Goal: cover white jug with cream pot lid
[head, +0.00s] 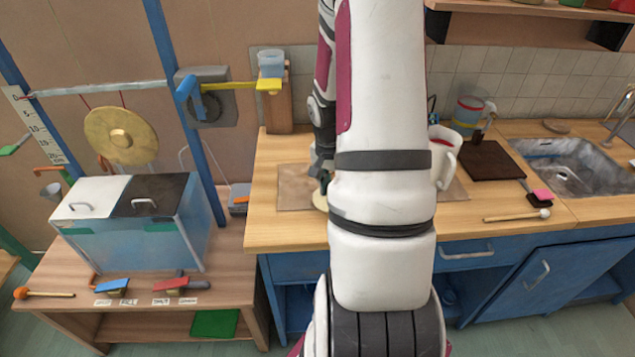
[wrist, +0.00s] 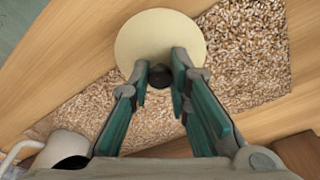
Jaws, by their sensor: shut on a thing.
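The cream pot lid (wrist: 150,38) is a pale round disc with a dark knob (wrist: 182,98). My gripper (wrist: 168,84) is shut on the knob in the wrist view. In the head view a sliver of the lid (head: 320,201) shows beside my arm, low near the counter's front; whether it touches the surface I cannot tell. The white jug (head: 447,168) stands upright to the right of my arm, partly hidden by it, with something red at its mouth. The jug also shows at the lower left of the wrist view (wrist: 48,151), apart from the lid, with a dark opening.
A speckled mat (head: 294,187) lies on the wooden counter (head: 270,232) beneath the gripper. A dark board (head: 491,160), a sink (head: 575,165) and a mallet (head: 517,215) are to the right. The counter's front left is clear.

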